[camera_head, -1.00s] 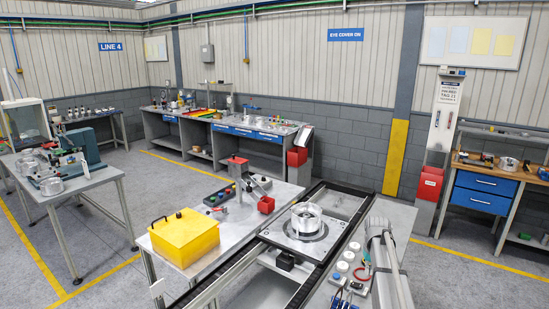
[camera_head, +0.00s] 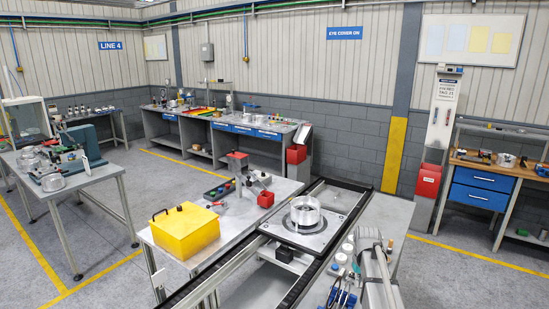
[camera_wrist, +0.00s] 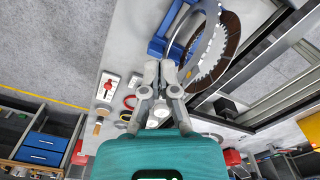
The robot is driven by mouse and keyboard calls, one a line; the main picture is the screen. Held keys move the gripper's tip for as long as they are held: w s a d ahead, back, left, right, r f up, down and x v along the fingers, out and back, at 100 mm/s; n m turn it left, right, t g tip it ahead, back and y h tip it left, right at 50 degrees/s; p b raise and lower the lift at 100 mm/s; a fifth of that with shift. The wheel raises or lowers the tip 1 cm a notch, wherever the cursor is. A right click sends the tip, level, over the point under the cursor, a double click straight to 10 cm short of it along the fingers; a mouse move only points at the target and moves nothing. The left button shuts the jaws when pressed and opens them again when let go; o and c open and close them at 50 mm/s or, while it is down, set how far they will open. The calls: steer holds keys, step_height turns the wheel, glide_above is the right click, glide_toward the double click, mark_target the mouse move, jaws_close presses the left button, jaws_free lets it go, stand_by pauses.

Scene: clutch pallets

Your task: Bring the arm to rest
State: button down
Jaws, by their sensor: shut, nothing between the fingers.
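My gripper (camera_wrist: 163,70) is in the wrist view with its two grey fingers together and nothing held between them. It is over a grey bench top (camera_wrist: 145,35). A silver toothed ring and a brown disc (camera_wrist: 229,45) show just beyond and to the right of the fingertips, by a blue holder (camera_wrist: 160,45). How far the fingertips are from them I cannot tell. In the head view, grey parts of my arm appear to be at the lower right; the fingers cannot be made out there.
A silver round housing (camera_head: 306,212) sits on a pallet plate (camera_head: 337,226) on the dark-railed conveyor. A yellow box (camera_head: 183,232) stands on the bench left of it. A switch box (camera_wrist: 107,87) lies left of my gripper. Grey floor is open at left.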

steer(key=s+a+f+b, duration=0.3)
steer(key=s+a, duration=0.2)
steer(key=s, duration=0.4)
steer(key=s+a+f+b, duration=0.4)
steer(key=s+a, duration=0.2)
steer(key=s, duration=0.4)
steer(key=shift+a+f+n, duration=0.25)
steer(key=shift+n, duration=0.05)
